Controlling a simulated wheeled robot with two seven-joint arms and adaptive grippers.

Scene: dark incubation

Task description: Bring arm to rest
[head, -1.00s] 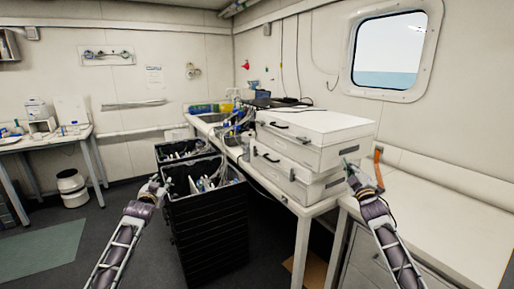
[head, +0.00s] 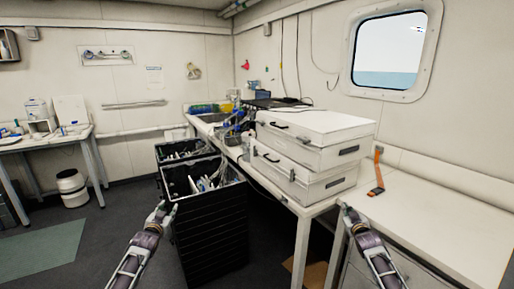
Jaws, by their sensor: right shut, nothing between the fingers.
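My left gripper (head: 166,210) is low in the head view, in front of the near black crate's left side. It is small and dark there, and I cannot tell whether its fingers are apart. Nothing shows hanging from it. My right gripper (head: 346,210) is shut and empty, at the left edge of the white counter on the right. Both forearms come up from the bottom of the picture.
Black crates (head: 207,225) with bottles stand left of centre. Two white cases (head: 318,138) are stacked on the bench. An orange strap (head: 378,172) lies on the right counter (head: 440,215), which is otherwise mostly clear. A side table (head: 50,137) stands at the left.

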